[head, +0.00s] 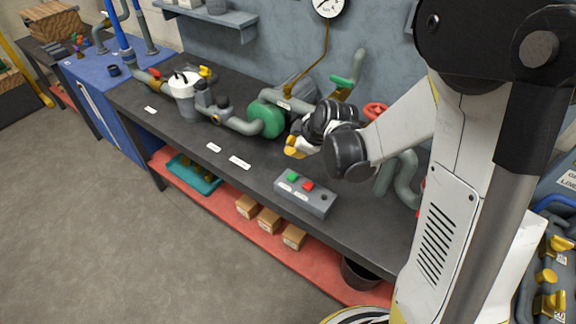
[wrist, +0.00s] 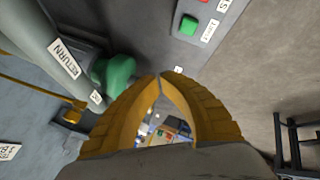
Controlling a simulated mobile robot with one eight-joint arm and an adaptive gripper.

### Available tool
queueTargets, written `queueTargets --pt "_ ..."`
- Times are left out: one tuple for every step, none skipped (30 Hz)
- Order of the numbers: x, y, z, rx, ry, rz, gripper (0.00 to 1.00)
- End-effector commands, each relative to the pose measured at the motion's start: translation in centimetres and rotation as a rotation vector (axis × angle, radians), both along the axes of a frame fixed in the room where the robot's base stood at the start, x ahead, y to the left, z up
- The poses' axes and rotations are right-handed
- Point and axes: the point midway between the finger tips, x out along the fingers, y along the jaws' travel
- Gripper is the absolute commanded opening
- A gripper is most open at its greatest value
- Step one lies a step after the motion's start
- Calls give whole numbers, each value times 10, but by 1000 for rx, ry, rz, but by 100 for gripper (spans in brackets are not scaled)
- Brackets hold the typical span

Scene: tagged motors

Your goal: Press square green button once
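The square green button (head: 292,176) is on the left end of a grey control box (head: 316,204) on the dark workbench. It also shows at the top of the wrist view (wrist: 189,25), beside a white label. My gripper (head: 292,149) is above the bench, behind and above the box and apart from the button. In the wrist view, its yellow fingers (wrist: 162,75) meet at the tips, with nothing held between them. The button's face is unobstructed in both views.
A red button (head: 308,186) and a dark knob (head: 323,197) share the box. A green pump (head: 266,119) and grey pipes stand behind and left of my gripper. White labels (head: 240,162) lie along the bench front. Bench space left of the box is clear.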

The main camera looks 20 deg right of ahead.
Motion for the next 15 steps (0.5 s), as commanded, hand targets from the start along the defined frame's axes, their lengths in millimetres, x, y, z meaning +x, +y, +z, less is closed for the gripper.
queueTargets --pt "1 0 -1 -2 -1 4 0" --pt "1 0 -1 -2 -1 4 0" --pt "1 0 -1 -3 -2 5 0" --pt "1 0 -1 -3 -2 5 0" --pt "1 0 -1 -3 -2 5 0" --pt "1 0 -1 -2 -1 4 0" --pt "1 0 -1 -2 -1 4 0" --pt "1 0 -1 -2 -1 4 0" --pt "1 0 -1 -2 -1 4 0" --pt "1 0 -1 -2 -1 4 0" --pt "1 0 -1 -2 -1 4 0" --pt "1 0 -2 -2 -1 4 0" --pt "1 0 -3 -2 -1 4 0" --pt "1 0 -4 -2 -1 4 0" --pt "1 0 -6 -2 -1 4 0"
